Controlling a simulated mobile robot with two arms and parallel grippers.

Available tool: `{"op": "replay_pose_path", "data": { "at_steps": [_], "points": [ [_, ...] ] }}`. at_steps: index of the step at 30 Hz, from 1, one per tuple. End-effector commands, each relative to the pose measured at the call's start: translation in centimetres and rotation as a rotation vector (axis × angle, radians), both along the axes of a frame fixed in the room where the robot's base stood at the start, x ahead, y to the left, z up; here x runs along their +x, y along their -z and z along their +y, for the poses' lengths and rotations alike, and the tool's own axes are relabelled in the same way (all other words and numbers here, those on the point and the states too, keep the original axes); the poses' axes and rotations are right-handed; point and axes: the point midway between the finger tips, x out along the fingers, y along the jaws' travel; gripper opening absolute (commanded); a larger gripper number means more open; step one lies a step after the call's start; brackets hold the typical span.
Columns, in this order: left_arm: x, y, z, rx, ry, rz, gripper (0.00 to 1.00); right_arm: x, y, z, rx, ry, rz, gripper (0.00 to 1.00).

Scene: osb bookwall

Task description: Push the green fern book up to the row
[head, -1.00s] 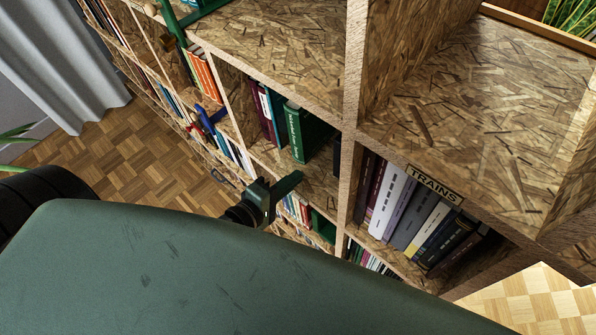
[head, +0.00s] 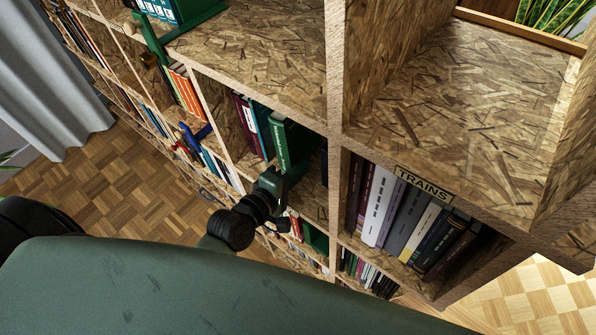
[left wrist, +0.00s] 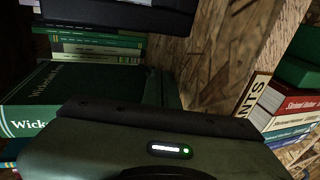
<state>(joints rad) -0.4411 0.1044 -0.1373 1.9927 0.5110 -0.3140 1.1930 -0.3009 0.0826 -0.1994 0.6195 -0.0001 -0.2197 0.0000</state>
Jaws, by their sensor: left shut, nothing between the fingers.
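The green book (head: 281,142) with white spine lettering stands in a middle compartment of the bookwall, at the right end of a short row of maroon (head: 245,125) and teal (head: 262,128) books. My left gripper (head: 292,176) is shut and empty, at the compartment's opening in front of and just right of the green book. I cannot tell whether it touches the book. My right gripper is in neither view.
A dark object (head: 324,160) stands by that board. Other shelves with books lie below and left.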

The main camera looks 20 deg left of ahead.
Motion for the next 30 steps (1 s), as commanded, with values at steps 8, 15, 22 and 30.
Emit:
{"op": "replay_pose_path", "data": {
  "at_steps": [8, 15, 22, 30],
  "points": [
    [0.0, 0.0, 0.2, 0.000, 0.000, 0.000, 0.00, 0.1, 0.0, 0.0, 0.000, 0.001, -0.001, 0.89],
    [0.2, 0.1, 0.9, 0.002, 0.000, -0.002, 0.00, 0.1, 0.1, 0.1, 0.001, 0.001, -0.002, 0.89],
    [0.4, 0.2, 1.6, 0.000, 0.000, -0.001, 0.00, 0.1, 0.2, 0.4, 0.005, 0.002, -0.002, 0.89],
    [0.7, 0.3, 2.4, 0.000, -0.001, -0.001, 0.00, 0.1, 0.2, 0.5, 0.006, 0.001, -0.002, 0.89]
  ]
}}
